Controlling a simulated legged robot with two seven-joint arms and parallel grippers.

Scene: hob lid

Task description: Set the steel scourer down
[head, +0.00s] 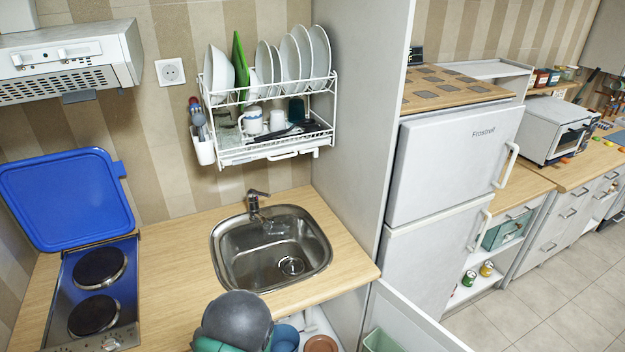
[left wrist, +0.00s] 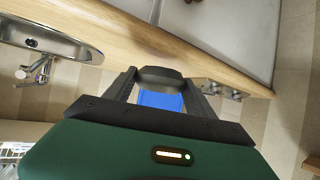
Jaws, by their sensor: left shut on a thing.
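My left gripper (left wrist: 158,92) shows in the left wrist view, its two black fingers pointing away over the wooden worktop. It is shut on a dark grey rounded thing at the fingertips, which I take for the steel scourer (left wrist: 160,75). Its underside and whether it touches the worktop cannot be told. A blue surface shows between the fingers behind it. In the head view a grey rounded part with green, probably of my own arm, covers the worktop's front edge; the fingers and scourer cannot be made out there. My right gripper is not in view.
The blue hob lid (head: 66,199) stands open behind the two-plate hob (head: 95,290). Bare worktop (head: 172,265) lies between hob and steel sink (head: 271,228). A dish rack (head: 268,140) hangs above the sink. A blue container (head: 285,338) sits below the worktop's front edge.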

